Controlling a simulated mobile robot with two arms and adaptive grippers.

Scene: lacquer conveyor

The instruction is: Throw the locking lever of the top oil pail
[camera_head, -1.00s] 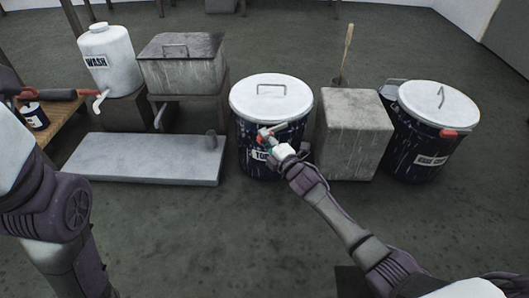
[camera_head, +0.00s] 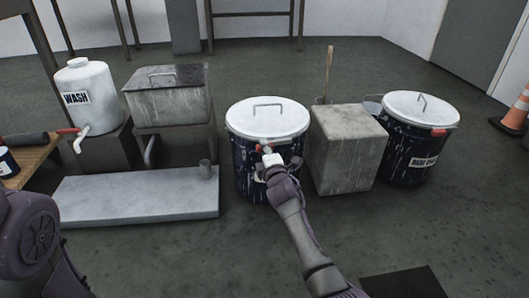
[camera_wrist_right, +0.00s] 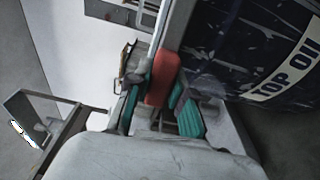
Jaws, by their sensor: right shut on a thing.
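The top oil pail (camera_head: 243,165) is dark blue with white streaks and a white lid (camera_head: 266,120) with a wire handle. It stands on the floor in the middle of the head view; its lettering "TOP OIL" shows at the right of the wrist view (camera_wrist_right: 288,72). My right gripper (camera_head: 267,154) is at the pail's front, just below the rim. In the wrist view its teal finger pads (camera_wrist_right: 160,98) are shut on the red locking lever (camera_wrist_right: 162,74). In the head view the gripper hides most of the lever and the pail's label. My left gripper is out of view.
A concrete block (camera_head: 345,150) stands close right of the pail. Beyond it is a second lidded pail (camera_head: 408,145) with a red lever. At left are a low grey slab (camera_head: 130,197), a lidded metal tank (camera_head: 170,97) and a white WASH jug (camera_head: 90,90).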

